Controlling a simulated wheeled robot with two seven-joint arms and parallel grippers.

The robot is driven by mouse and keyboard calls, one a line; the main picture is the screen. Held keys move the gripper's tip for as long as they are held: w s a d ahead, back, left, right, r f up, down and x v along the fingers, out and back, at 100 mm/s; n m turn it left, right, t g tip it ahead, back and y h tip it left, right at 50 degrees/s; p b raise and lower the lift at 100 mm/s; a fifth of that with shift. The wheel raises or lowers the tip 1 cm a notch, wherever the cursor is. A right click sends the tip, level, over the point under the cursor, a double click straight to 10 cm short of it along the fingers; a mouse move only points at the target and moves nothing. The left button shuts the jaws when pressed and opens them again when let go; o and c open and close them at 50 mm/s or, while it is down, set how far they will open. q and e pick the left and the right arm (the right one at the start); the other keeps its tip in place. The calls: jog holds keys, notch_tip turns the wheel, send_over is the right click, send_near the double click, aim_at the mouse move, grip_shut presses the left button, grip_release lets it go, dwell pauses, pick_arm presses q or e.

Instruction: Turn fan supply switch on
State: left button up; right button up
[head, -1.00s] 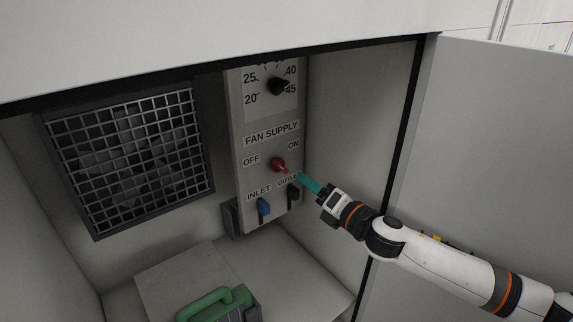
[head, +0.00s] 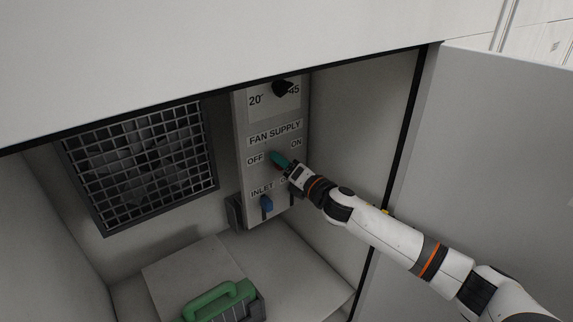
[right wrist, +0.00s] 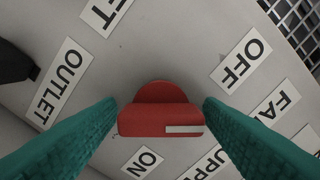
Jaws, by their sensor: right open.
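The fan supply switch is a red knob (right wrist: 160,112) with a white bar on its face, shown in the right wrist view. The OFF label (right wrist: 241,61) is at its upper right and the ON label (right wrist: 143,161) is below it. My right gripper (head: 279,160) is open at the panel, in front of the switch, and mostly hides it in the head view. In the right wrist view its teal fingers (right wrist: 160,104) stand on both sides of the knob, with a small gap showing on each side. My left gripper is not in view.
A grille (head: 140,160) is at left, a green-handled object (head: 218,300) below, an open door (head: 500,170) at right.

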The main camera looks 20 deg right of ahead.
jog(key=c, duration=1)
jog(key=shift+m, duration=0.3)
jog(key=m, duration=0.2)
jog(key=shift+m+p, duration=0.35)
jog(key=shift+m, duration=0.05)
jog(key=m+p, duration=0.1)
jog(key=m, duration=0.3)
jog(key=shift+f+m, duration=0.15)
jog(key=shift+m, duration=0.15)
jog(key=m, duration=0.4)
jog(key=shift+f+p, duration=0.1)
jog(key=shift+p, duration=0.2)
jog(key=shift+f+m, duration=0.1)
jog(key=shift+m, duration=1.9)
jog(key=o, duration=1)
